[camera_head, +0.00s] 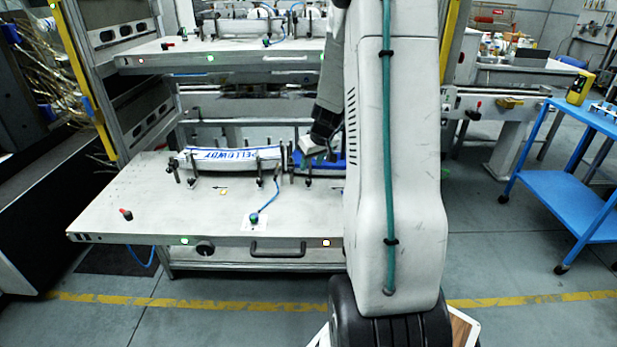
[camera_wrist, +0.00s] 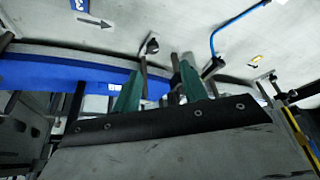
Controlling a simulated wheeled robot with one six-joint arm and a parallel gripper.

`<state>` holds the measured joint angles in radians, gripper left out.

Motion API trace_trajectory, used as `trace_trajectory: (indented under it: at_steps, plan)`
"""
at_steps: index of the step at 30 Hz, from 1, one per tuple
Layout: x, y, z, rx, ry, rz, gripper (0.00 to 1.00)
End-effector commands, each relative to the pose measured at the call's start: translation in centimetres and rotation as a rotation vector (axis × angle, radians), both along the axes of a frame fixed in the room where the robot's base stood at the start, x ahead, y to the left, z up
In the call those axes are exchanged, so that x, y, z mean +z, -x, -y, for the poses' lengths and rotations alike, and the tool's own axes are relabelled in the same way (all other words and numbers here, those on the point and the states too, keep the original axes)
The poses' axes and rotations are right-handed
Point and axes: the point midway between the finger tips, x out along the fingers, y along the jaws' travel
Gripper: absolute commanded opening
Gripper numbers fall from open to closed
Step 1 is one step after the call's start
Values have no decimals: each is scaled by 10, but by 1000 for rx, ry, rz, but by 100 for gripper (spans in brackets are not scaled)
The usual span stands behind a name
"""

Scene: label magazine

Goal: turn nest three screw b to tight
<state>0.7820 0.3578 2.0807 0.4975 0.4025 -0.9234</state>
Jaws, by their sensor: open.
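In the head view, the lower drawer (camera_head: 140,190) carries a nest with a curved white part (camera_head: 235,156) with blue lettering, held among dark posts and clamps. My gripper (camera_head: 309,147) is over the drawer's right part, just right of that part's end and partly hidden by my arm. In the wrist view my gripper (camera_wrist: 158,82) shows two green fingers, apart, with dark posts (camera_wrist: 143,72) close to them. A dark screw head (camera_wrist: 152,46) stands on the plate beyond the fingertips. A long blue-edged part (camera_wrist: 50,68) runs past the fingers. I cannot tell which screw is screw b.
An upper drawer (camera_head: 140,60) holds another nest. A blue cart (camera_head: 565,200) stands at right. The drawer's front left is mostly clear.

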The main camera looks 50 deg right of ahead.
Motion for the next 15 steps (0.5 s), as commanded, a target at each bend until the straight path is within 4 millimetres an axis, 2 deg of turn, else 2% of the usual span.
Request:
trace_trajectory:
  at_steps: [3, 15]
  plan:
    - [-12, 2, 12, -12, 6, -1, 43]
    - [-66, -20, 18, -10, 6, -2, 43]
